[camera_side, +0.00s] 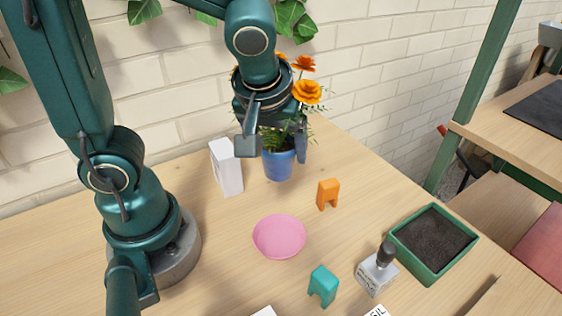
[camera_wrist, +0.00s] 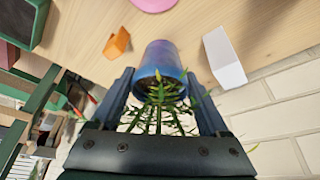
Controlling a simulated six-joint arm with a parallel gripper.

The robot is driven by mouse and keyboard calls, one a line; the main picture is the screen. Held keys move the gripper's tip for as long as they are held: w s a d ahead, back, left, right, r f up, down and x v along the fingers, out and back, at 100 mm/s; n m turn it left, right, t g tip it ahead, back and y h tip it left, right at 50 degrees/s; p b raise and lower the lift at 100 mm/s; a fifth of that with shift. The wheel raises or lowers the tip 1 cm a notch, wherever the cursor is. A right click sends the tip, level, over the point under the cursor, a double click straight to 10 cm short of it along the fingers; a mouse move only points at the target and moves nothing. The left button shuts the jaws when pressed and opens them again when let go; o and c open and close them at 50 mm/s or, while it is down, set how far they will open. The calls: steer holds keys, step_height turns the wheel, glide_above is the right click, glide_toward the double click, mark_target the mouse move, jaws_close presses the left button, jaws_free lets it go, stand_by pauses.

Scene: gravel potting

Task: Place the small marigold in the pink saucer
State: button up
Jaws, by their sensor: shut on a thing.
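The small marigold, with orange flowers (camera_side: 306,91) and green leaves, stands upright in a blue pot (camera_side: 279,165) at the back of the table. In the wrist view the blue pot (camera_wrist: 161,57) lies between my two fingers, with leaves in front of it. My gripper (camera_side: 273,146) is around the pot near its rim and is shut on it. The gripper body hides part of the flowers. The pink saucer (camera_side: 279,237) sits empty on the table in front of the pot; its edge shows at the top of the wrist view (camera_wrist: 153,4).
A white box (camera_side: 227,168) stands close left of the pot. An orange clip-like piece (camera_side: 328,194) lies to its right front. The brick wall is behind.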

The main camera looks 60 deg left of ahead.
glide_above(282, 229)
steer(key=s+d, duration=0.1)
steer(key=shift+n, duration=0.4)
steer(key=f, duration=0.9)
steer(key=shift+s+d+f, duration=0.2)
steer(key=shift+s+d, duration=0.1)
steer(key=shift+f, duration=0.1)
steer(key=o, duration=1.4)
